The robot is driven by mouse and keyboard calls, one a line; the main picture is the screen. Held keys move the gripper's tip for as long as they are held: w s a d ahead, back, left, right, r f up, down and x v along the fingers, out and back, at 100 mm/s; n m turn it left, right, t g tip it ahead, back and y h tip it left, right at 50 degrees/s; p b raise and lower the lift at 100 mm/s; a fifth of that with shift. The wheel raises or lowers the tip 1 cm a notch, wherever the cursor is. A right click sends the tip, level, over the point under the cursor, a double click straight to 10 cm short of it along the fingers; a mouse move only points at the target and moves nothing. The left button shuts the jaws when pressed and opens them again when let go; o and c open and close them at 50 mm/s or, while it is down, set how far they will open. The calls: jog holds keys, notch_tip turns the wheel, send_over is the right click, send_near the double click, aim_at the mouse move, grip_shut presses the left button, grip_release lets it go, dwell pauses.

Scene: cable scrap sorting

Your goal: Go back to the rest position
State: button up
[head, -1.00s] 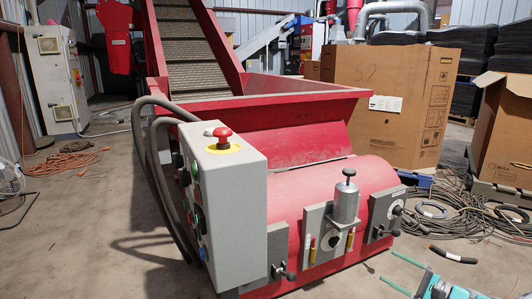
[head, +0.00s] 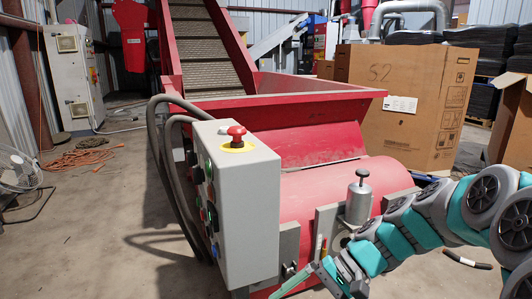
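My arm, teal and grey, reaches in from the right edge of the head view. My gripper (head: 322,279) is at the bottom of the view, in front of the red machine's (head: 325,192) lower front. One teal finger shows, pointing down and left. The rest of the gripper is cut off or hard to make out, so I cannot tell whether it is open or shut. I see no object in it. The grey control box (head: 245,200) with its red stop button (head: 236,132) stands just left of the gripper.
A conveyor belt (head: 205,50) rises behind the machine. A large cardboard box (head: 410,100) stands at the right, and a short black cable piece (head: 466,260) lies on the floor. A fan (head: 18,170) and an orange cord (head: 80,158) are at the left. The floor between is clear.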

jog(key=s+d+f+n+h, duration=0.15)
jog(key=s+d+h, duration=0.3)
jog(key=s, duration=0.55)
jog(key=s+d+f+n+h, duration=0.15)
jog(key=s+d+h, duration=0.35)
jog(key=s, duration=0.5)
jog(key=s+p+v, duration=0.2)
jog(key=p+v, duration=1)
jog(key=shift+s+a+r+n+t+h, duration=0.3)
jog(key=shift+s+a+r+h, duration=0.05)
jog(key=shift+s+a+r, duration=0.1)
